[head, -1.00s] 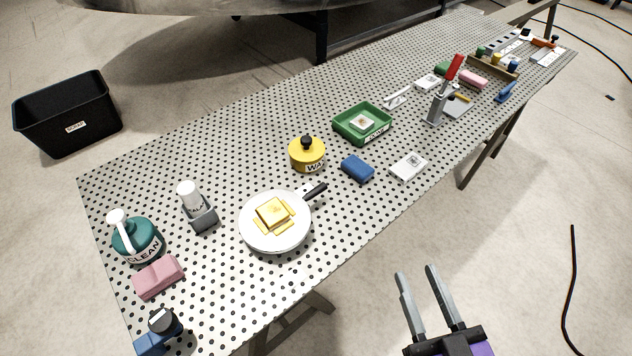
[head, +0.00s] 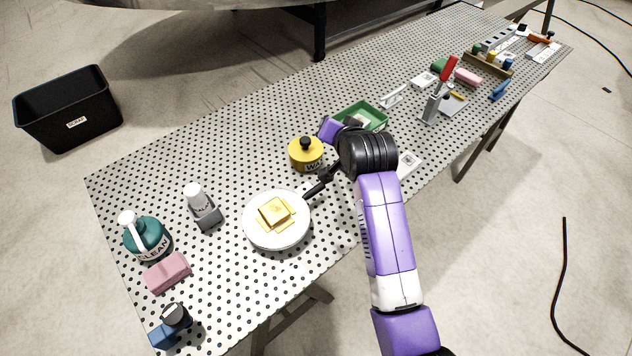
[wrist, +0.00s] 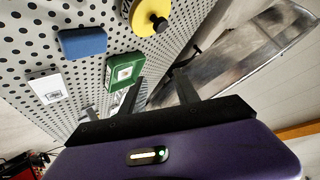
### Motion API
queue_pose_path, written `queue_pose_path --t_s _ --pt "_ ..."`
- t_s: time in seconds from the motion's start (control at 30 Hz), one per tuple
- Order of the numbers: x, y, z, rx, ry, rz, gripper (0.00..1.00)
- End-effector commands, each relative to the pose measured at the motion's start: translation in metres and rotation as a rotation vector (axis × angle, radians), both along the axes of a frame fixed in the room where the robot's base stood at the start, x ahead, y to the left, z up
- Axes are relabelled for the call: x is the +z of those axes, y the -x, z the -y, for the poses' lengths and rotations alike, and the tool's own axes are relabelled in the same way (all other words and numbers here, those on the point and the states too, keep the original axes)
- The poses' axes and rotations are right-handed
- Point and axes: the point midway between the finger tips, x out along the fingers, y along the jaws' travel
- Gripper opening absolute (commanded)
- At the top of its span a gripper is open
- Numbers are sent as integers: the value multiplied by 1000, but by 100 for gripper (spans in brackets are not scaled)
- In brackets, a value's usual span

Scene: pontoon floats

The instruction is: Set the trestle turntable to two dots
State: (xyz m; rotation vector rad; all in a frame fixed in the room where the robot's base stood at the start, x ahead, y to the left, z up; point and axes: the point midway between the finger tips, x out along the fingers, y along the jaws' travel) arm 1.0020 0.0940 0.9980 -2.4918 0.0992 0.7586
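I cannot pick out a turntable or any dot marks for certain. A white round pan-like dish (head: 262,238) with a black handle and yellow blocks on it sits on the perforated trestle table (head: 240,130). My gripper (wrist: 158,90) is open and empty in the wrist view, its two fingers apart. In the head view my arm reaches over the table near the yellow lidded pot (head: 305,155) and the green tray (head: 372,110), and its fingertips are hidden. The wrist view shows the green tray (wrist: 110,77) near the fingers and the yellow pot (wrist: 146,18) beyond.
A blue block (wrist: 82,42) and a white card (wrist: 47,88) lie on the table. A red-handled clamp (head: 435,100) stands farther right. A teal bottle (head: 146,238) and pink block (head: 168,272) are at the near left. A black bin (head: 70,110) stands on the floor.

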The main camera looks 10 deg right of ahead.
Motion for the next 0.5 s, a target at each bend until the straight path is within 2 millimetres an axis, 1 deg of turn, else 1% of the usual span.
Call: queue_pose_path --t_s 0.03,0.1,0.17,0.23,0.27,0.37,0.4,0.43,0.5 --pt "11 -10 -11 -13 -43 -56 38" --pt "13 -16 -23 -42 -100 -158 38" --pt "14 -16 -33 -70 -146 -255 38" --pt "8 -9 -41 -112 -193 -379 38" --pt "4 -4 -44 -131 -208 -434 38" --pt "-20 21 -45 -201 -242 -606 38" --pt "-33 35 -44 -231 -246 -674 38" --pt "-40 44 -44 -252 -248 -717 38" --pt "-48 60 -43 -295 -254 -793 38"
